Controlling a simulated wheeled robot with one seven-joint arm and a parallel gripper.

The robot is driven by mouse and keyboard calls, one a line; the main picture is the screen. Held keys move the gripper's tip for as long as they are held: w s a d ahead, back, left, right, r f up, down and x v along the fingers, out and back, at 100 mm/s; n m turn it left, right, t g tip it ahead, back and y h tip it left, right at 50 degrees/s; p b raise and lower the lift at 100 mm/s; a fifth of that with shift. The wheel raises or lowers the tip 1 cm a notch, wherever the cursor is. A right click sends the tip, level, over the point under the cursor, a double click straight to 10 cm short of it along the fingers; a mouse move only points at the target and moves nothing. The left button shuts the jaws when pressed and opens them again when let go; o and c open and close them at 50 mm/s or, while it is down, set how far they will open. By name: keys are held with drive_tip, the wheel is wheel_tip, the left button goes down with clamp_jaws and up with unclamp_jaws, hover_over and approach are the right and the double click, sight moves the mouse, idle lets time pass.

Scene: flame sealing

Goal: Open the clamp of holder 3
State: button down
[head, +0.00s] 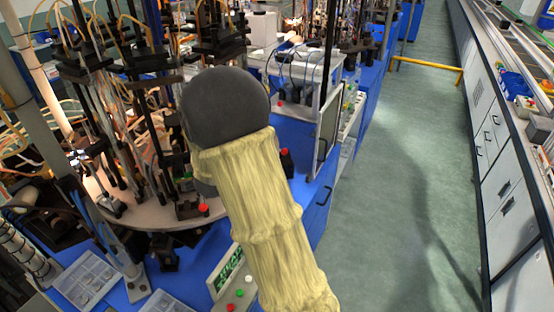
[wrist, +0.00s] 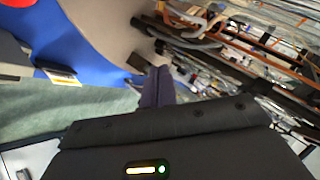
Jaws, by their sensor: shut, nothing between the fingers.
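Several dark holders with upright rods stand around a round pale turntable (head: 150,217) in the left half of the head view. In the head view my sleeved arm hides the gripper.
A blue bench (head: 312,188) carries the turntable. A control box (head: 228,275) with green and red buttons and clear trays (head: 85,280) stand at its front. Orange tubes and burners crowd the left. The green floor (head: 400,190) to the right is clear.

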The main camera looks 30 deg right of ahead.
drive_tip(key=d+f+m+g+h+b, duration=0.1)
drive_tip(key=d+f+m+g+h, duration=0.2)
drive_tip(key=d+m+h, duration=0.6)
drive_tip(key=d+m+g, duration=0.1)
drive_tip(key=d+m, duration=0.1)
drive_tip(key=m, duration=0.3)
drive_tip(key=shift+f+h, duration=0.2)
drive_tip(key=shift+h, duration=0.2)
drive_tip(key=p+x, duration=0.3)
drive_tip(key=x, duration=0.7)
drive_tip(key=shift+w+f, duration=0.1)
